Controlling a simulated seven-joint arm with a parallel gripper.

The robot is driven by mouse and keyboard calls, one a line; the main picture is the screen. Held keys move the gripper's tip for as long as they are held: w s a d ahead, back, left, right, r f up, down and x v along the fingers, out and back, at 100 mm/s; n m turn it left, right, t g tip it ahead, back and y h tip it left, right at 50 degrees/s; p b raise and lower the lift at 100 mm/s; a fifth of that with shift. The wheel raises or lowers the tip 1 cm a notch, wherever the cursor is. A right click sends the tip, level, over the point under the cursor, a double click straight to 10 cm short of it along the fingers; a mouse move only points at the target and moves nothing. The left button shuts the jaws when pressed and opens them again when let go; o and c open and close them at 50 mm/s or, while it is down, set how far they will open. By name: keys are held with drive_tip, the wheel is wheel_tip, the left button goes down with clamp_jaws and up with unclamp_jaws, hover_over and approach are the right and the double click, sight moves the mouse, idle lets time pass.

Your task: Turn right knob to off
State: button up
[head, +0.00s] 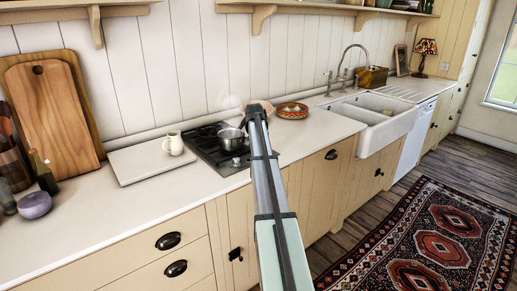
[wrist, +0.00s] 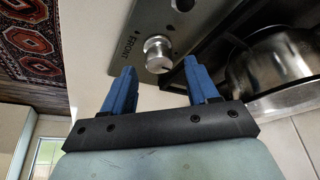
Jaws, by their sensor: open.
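The cooktop (head: 205,149) is set into the white counter, with a steel pot (head: 231,138) on it. In the wrist view, a round metal knob (wrist: 157,52) stands on the grey control strip (wrist: 130,32) beside the word FRONT. A second knob (wrist: 183,4) is cut off at the top edge. My gripper (wrist: 159,68) is open, its two blue fingers on either side of the nearer knob in the picture. Nothing is between the pads; I cannot tell whether they touch the knob. In the head view, my arm hides the gripper's fingers. The knob's pointer is too unclear to read.
The pot (wrist: 275,62) is close to the right finger in the wrist view. A patterned bowl (head: 292,111) and the sink (head: 375,122) are to the right.

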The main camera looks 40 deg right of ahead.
drive_tip(key=v, duration=1.2)
drive_tip(key=shift+r, duration=0.2)
drive_tip(key=shift+a, duration=0.1)
